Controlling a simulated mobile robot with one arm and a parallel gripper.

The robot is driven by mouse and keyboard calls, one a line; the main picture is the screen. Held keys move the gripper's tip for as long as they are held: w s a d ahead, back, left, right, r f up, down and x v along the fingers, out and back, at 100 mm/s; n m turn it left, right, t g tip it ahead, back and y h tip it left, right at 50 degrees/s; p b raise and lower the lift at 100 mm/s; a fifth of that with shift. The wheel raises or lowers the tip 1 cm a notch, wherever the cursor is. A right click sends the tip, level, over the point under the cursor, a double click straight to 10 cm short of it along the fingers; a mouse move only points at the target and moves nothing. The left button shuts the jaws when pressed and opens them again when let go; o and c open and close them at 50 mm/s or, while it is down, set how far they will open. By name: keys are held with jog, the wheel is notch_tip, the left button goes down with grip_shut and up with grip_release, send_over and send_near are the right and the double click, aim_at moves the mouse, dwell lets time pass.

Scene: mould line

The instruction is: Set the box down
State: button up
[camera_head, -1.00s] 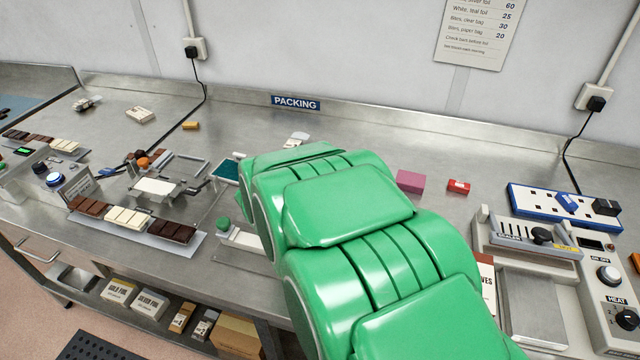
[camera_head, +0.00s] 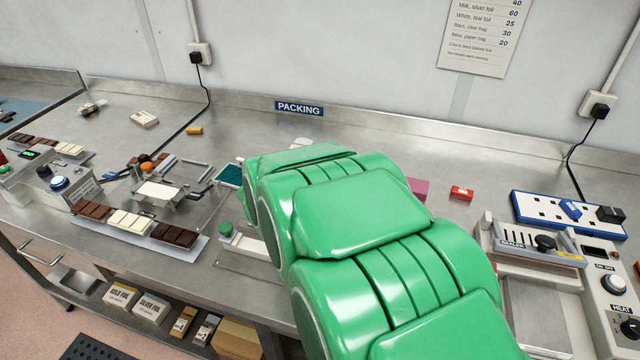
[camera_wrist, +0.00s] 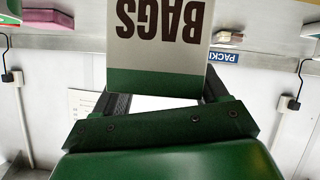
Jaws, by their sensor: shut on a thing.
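The box (camera_wrist: 160,50) shows in the wrist view, cream with a green band and the word "BAGS" upside down. My gripper (camera_wrist: 165,100) is shut on it, with one dark finger at each side. The far end of the box runs out of the top of the wrist view, and what is under it cannot be told. In the head view my green arm hides the gripper and the box.
The steel bench (camera_head: 350,135) has some clear room near the PACKING sign (camera_head: 299,108). A pink block (camera_head: 418,188) and a small red box (camera_head: 461,193) lie right of my arm. A sealer (camera_head: 540,245) stands at the right. Chocolate bars (camera_head: 130,221) lie at the left.

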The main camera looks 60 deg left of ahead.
notch_tip(320, 180, up, 16)
jog(key=w+d+r+n+g+y, duration=0.2)
jog(key=w+d+n+g+y, duration=0.15)
jog(key=w, duration=0.55)
jog(key=s+d+f+n+g+y, duration=0.1)
jog(key=d+f+n+g, duration=0.1)
jog(key=d+n+g, duration=0.5)
jog(key=shift+m+t, duration=0.75)
jog(key=shift+t, duration=0.1)
jog(key=shift+w+a+f, duration=1.1)
jog(key=shift+a+f, duration=0.9)
jog(key=shift+f, duration=0.95)
jog(key=shift+w+a+f, duration=1.05)
jog(key=shift+a+f, duration=1)
jog(key=shift+f, duration=0.85)
jog(key=shift+w+a+f, duration=1.1)
jog(key=shift+a+f, duration=0.9)
jog(key=shift+f, duration=0.95)
